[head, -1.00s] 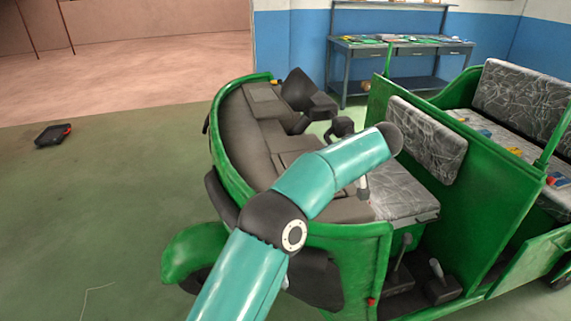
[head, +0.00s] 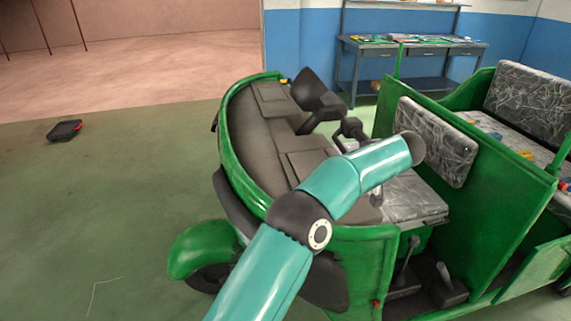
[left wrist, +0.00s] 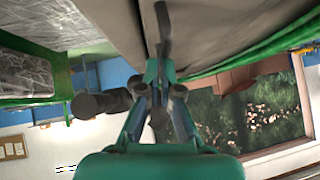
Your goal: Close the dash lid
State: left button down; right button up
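The green rickshaw's dash (head: 262,130) is a long dark grey curved top in the head view. Flat lid panels show on it: a far one (head: 271,98) and a near dash lid (head: 306,164), which looks about level with the dash. My arm hides the near lid's front part, so I cannot tell whether it is fully down. In the head view my teal left arm crosses in front of the dash and hides its gripper. In the left wrist view my left gripper (left wrist: 159,72) has its fingers close together, near a grey surface (left wrist: 225,25). My right gripper is out of view.
The steering column and handlebar (head: 318,98) rise behind the dash. The driver's seat (head: 410,200) and green partition (head: 500,200) stand to the right. A workbench (head: 410,50) is at the back. A dark red-and-black object (head: 65,131) lies on the open floor at left.

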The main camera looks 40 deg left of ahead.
pick_arm(q)
jog(key=shift+r+p, duration=0.35)
jog(key=w+a+r+p+v, duration=0.1)
jog(key=v, duration=1.1)
jog(key=shift+r, duration=0.35)
